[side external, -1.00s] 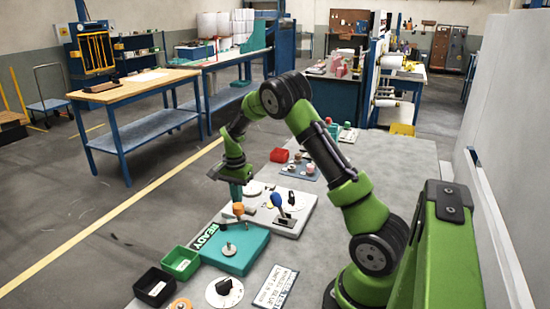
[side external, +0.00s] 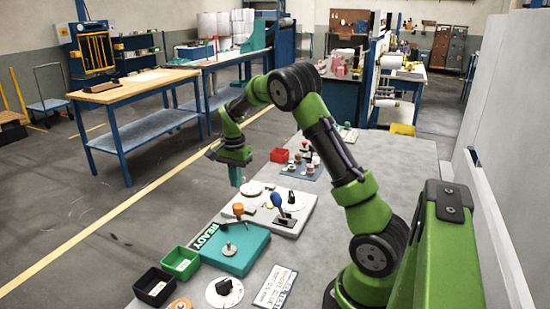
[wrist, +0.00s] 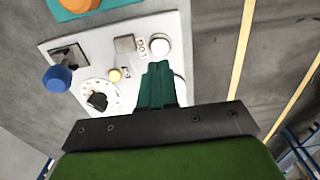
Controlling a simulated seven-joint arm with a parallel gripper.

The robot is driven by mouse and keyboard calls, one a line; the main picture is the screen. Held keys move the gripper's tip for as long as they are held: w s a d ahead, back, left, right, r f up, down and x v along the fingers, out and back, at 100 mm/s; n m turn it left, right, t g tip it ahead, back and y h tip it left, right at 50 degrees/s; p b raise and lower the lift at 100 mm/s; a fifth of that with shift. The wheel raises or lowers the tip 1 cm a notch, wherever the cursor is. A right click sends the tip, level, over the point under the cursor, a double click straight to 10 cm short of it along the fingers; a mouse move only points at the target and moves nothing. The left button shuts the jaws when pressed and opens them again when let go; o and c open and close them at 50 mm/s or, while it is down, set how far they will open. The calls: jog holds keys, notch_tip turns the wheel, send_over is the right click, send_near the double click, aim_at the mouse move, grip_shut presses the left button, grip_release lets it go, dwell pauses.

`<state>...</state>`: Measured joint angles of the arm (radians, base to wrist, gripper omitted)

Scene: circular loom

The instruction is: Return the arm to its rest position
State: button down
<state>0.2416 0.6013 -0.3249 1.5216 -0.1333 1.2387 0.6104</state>
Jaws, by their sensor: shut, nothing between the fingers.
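My green arm rises from the right and bends over the table in the side external view. My gripper (side external: 236,183) points down above the far-left edge of the white control panel (side external: 296,225), clear of it. In the wrist view its teal fingers (wrist: 157,85) are together with nothing between them. The panel also shows there (wrist: 125,22), with a blue-knobbed lever (wrist: 57,78), a black rotary knob (wrist: 97,101) and a white round button (wrist: 160,47).
A teal block (side external: 236,262) with an orange knob and a READY label stands in front of the panel. Green (side external: 180,262) and black (side external: 154,287) bins, a dial (side external: 224,291) and a sign (side external: 276,287) lie nearer. Space above the panel is free.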

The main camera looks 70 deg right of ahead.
dwell(0.3)
jog(key=shift+s+a+f+n, duration=0.3)
jog(key=shift+s+f+n, duration=0.25)
jog(key=shift+n, duration=0.15)
jog(key=s+a+r+n+t, duration=0.2)
jog(key=s+a+r+n, duration=0.2)
jog(key=a, duration=0.4)
jog(key=s+a+r+n+t+y, duration=0.1)
jog(key=s+a+r+n+t, duration=0.1)
jog(key=s+a+r+n, duration=0.2)
jog(key=s+a+r+n+t+y, duration=0.1)
jog(key=s+a+r+n+t, duration=0.2)
jog(key=s+a+r, duration=0.5)
jog(key=s+a+n, duration=0.1)
jog(key=a, duration=0.3)
jog(key=shift+s+n, duration=0.3)
jog(key=c, duration=1.8)
grip_release()
jog(key=shift+a, duration=0.1)
